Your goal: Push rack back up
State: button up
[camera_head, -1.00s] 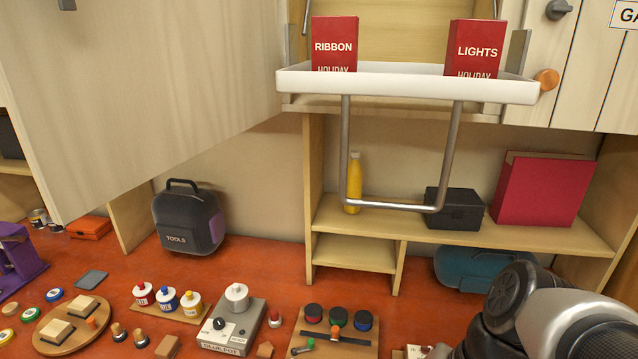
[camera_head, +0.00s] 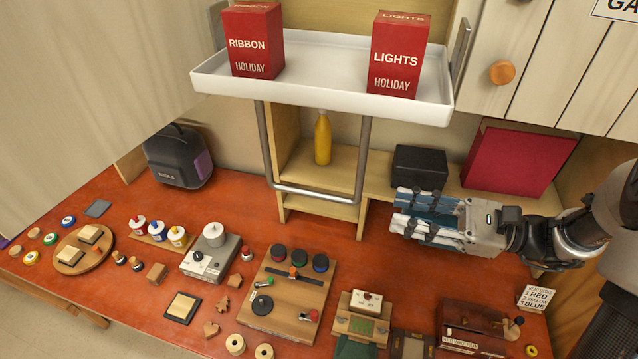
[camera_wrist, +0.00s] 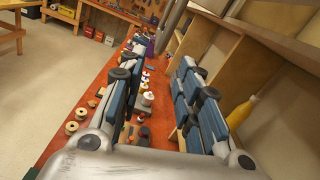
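The rack is a white tray (camera_head: 330,70) at the top of the head view, hanging out in front of the upper cabinet. It bears two red boxes, RIBBON (camera_head: 254,42) at left and LIGHTS (camera_head: 398,55) at right. A grey U-shaped metal handle (camera_head: 318,193) hangs below it; part of a metal bar also shows at the top of the wrist view (camera_wrist: 172,25). My gripper (camera_head: 400,213) is right of the handle's lower bar, apart from it, pointing left. Its fingers (camera_wrist: 158,92) are spread and nothing is between them.
A pale cabinet door (camera_head: 90,70) hangs open at left. A yellow bottle (camera_head: 322,140), black box (camera_head: 418,167) and red binder (camera_head: 515,163) stand on the shelf behind. The orange bench (camera_head: 120,222) below holds many small items, including a wooden board (camera_head: 285,325).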

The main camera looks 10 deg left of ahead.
aim_at(317, 192)
jog(key=a, duration=0.5)
jog(key=w+a, duration=0.1)
jog(key=a, duration=0.4)
jog(key=w+a+p, duration=0.1)
jog(key=a, duration=0.5)
jog(key=shift+a, duration=0.1)
jog(key=shift+c, duration=0.2)
grip_shut()
jog(key=shift+w, duration=0.1)
